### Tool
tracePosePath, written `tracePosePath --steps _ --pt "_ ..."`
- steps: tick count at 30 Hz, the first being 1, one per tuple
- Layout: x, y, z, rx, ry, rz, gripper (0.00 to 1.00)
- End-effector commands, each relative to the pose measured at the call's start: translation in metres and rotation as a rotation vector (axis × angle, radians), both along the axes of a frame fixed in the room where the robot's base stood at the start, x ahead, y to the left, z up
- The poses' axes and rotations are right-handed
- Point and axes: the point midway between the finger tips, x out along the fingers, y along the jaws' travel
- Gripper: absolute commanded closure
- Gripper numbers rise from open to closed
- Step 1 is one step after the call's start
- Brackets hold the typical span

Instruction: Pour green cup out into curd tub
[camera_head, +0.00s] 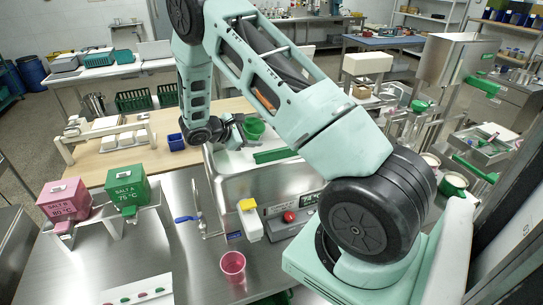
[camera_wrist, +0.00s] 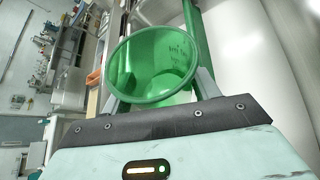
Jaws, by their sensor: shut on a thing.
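My gripper (camera_head: 240,126) is shut on the green cup (camera_head: 254,128), out over the far side of the steel machine. In the wrist view the cup (camera_wrist: 155,65) sits between my two fingers (camera_wrist: 160,95), its round mouth facing the camera. Markings show on its inner wall, and I see no clear contents. The arm hides part of this area.
A pink cup (camera_head: 232,263) stands on the steel bench in front. A pink box (camera_head: 64,199) and a green "SALT A" box (camera_head: 128,192) stand at left. A blue container (camera_head: 176,142) is on the wooden top left of my gripper. A yellow-topped dispenser (camera_head: 249,218) is nearby.

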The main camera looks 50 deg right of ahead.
Motion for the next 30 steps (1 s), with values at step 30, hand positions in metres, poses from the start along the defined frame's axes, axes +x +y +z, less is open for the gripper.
tracePosePath --steps 30 --pt "-0.022 0.003 0.034 -0.094 -0.645 0.000 0.64"
